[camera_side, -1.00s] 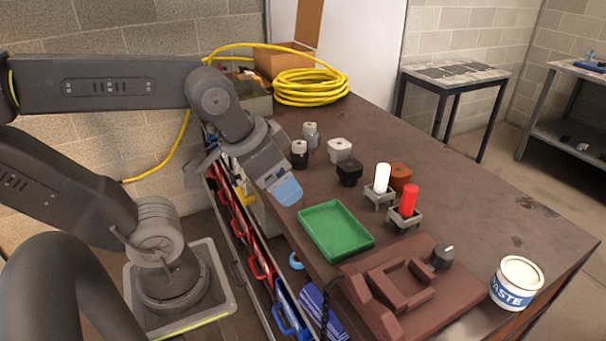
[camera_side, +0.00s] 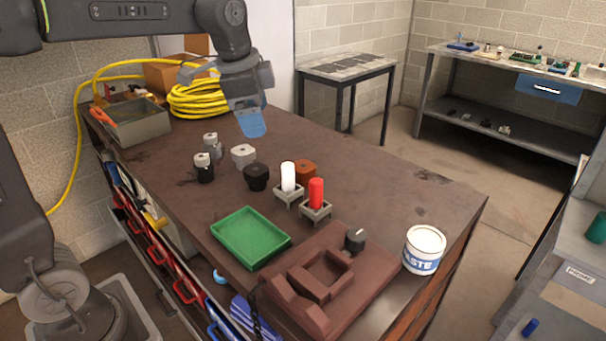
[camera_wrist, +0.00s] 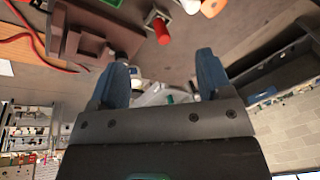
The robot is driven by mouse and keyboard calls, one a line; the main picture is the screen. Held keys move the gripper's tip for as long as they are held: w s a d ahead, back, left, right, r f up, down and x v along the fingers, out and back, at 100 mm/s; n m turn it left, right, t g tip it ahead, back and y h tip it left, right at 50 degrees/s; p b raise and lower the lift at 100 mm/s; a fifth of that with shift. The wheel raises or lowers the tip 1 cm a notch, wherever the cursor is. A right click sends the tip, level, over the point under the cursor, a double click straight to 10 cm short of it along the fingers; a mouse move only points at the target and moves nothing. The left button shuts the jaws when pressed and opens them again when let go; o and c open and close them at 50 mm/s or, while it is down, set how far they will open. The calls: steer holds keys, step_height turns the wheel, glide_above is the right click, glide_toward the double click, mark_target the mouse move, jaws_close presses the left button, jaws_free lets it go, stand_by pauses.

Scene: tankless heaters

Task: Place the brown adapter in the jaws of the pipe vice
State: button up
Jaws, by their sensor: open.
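The brown adapter (camera_side: 305,170) is a small orange-brown block standing on the bench, partly hidden behind the white cylinder. An orange-brown piece at the top of the wrist view (camera_wrist: 213,6) looks like the same adapter, cut off by the edge. The pipe vice (camera_side: 372,262) is a dark reddish-brown block with a square opening, at the bench's near side. It also shows upper left in the wrist view (camera_wrist: 88,20). My gripper (camera_side: 251,124) has blue fingers and hangs above the far part of the bench, apart from the adapter. In the wrist view its fingers (camera_wrist: 160,75) are open and empty.
White (camera_side: 288,176) and red (camera_side: 316,192) cylinders stand in small grey holders beside the adapter. A green tray (camera_side: 250,238), black and grey fittings (camera_side: 256,177), a paste tin (camera_side: 424,249) and coiled yellow cable (camera_side: 205,95) are also on the bench. The right rear bench top is clear.

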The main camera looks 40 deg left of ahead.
steer(key=w+a+f+m+g, duration=0.25)
steer(key=w+m, duration=0.25)
steer(key=w, duration=0.6)
steer(key=m, duration=0.4)
glide_above(303, 166)
step_height(303, 166, down, 6)
steer(key=shift+m+g, duration=0.25)
steer(key=shift+m, duration=0.05)
step_height(303, 166, down, 14)
steer(key=shift+r, duration=0.1)
steer(key=c, duration=0.9)
steer(key=shift+w+r, duration=0.1)
steer(key=shift+c, duration=1)
